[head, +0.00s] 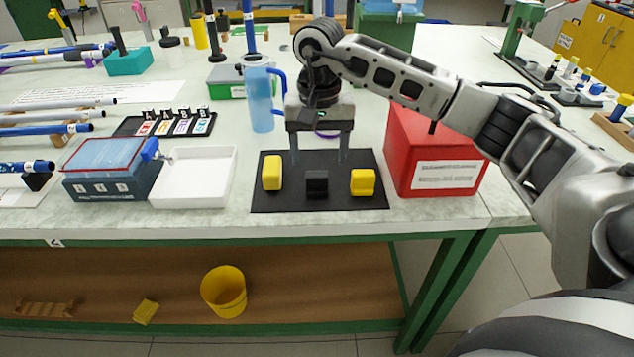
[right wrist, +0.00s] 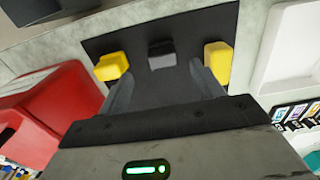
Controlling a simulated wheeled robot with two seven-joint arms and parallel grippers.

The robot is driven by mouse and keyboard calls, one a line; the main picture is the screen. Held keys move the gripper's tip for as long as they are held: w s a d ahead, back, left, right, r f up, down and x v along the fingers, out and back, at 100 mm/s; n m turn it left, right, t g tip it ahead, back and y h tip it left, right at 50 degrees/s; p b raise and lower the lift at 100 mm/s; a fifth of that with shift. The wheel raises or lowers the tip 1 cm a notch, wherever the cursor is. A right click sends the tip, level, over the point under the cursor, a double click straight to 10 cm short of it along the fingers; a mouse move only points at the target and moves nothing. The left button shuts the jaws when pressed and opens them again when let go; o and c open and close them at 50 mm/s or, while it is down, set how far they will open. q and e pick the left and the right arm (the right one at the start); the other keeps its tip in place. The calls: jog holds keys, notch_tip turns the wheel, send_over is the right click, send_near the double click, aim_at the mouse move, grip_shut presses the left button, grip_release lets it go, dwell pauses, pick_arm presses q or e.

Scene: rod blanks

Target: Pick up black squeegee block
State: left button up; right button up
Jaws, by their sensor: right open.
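The black squeegee block (head: 317,184) stands on a black mat (head: 335,202) between two yellow blocks, the left one (head: 272,173) and the right one (head: 362,182). My right gripper (head: 319,160) is open and empty above the mat, behind the black block, with its fingers pointing down. In the right wrist view the black block (right wrist: 161,53) lies beyond the open fingers (right wrist: 165,80), roughly centred between them and apart from both. A yellow block shows on each side of it there. My left gripper is not in view.
A red bin (head: 430,150) stands right of the mat. A white tray (head: 195,180) and a blue box (head: 110,172) stand to its left. A blue jug (head: 261,100) is behind the mat, near my right gripper. The table's front edge is close to the mat.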

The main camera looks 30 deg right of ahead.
aim_at(317, 173)
jog(key=shift+w+a+f+p, duration=0.1)
jog(key=shift+f+p, duration=0.05)
jog(key=shift+f, duration=1.35)
jog(key=shift+w+f+p, duration=0.1)
jog(key=shift+f+p, duration=0.05)
jog(key=shift+f, duration=1.35)
jog(key=c, duration=1.1)
